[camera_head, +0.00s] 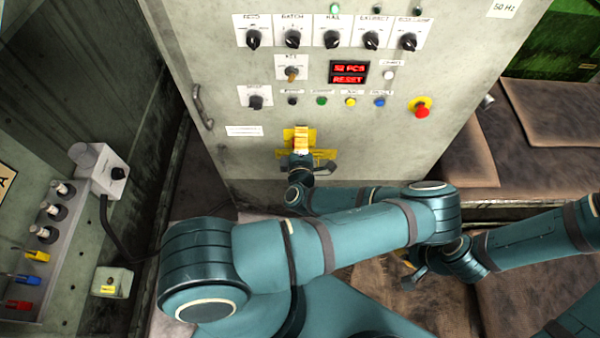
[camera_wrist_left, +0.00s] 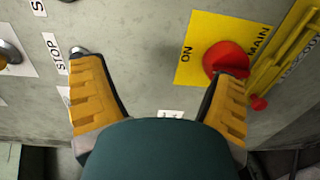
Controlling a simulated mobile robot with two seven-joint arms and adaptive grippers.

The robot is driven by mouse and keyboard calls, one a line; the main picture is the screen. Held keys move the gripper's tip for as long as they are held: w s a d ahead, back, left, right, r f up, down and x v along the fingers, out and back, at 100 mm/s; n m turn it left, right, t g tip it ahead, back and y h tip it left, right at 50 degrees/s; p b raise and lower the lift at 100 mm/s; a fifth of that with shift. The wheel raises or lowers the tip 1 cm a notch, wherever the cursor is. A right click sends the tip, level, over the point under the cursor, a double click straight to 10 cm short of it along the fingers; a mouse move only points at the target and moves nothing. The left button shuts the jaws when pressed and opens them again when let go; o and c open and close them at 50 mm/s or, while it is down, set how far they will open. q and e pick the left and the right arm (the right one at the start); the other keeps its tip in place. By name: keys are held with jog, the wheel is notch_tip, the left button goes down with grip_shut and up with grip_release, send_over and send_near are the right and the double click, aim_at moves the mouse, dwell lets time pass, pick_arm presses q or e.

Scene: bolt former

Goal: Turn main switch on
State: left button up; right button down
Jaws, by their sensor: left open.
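The main switch (camera_wrist_left: 225,56) is a red knob on a yellow plate (camera_wrist_left: 193,62) marked ON and MAIN, right of centre in the left wrist view. In the head view the yellow plate (camera_head: 288,134) is low on the grey cabinet, and my gripper hides the knob. My left gripper (camera_head: 301,130) is in front of the plate. In the left wrist view it (camera_wrist_left: 158,66) is open and empty. Its right fingertip overlaps the knob's lower edge; I cannot tell whether they touch. My right gripper (camera_head: 408,262) is low at the right, partly hidden behind my left arm.
The cabinet (camera_head: 350,140) carries black knobs, a red display (camera_head: 348,74), coloured buttons and a red emergency stop (camera_head: 422,111). A STOP label (camera_wrist_left: 54,53) is near my left finger. A side panel (camera_head: 75,230) with switches stands left. Brown padded seats (camera_head: 480,140) are at right.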

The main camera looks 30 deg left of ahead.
pick_arm(q)
jog(key=p+v, duration=0.2)
jog(key=v, duration=1)
jog(key=shift+s+f+p, duration=0.15)
jog(key=shift+f+p, duration=0.05)
jog(key=shift+p, duration=0.15)
dwell(0.5)
jog(key=shift+a, duration=0.1)
dwell(0.4)
jog(key=shift+s, duration=0.1)
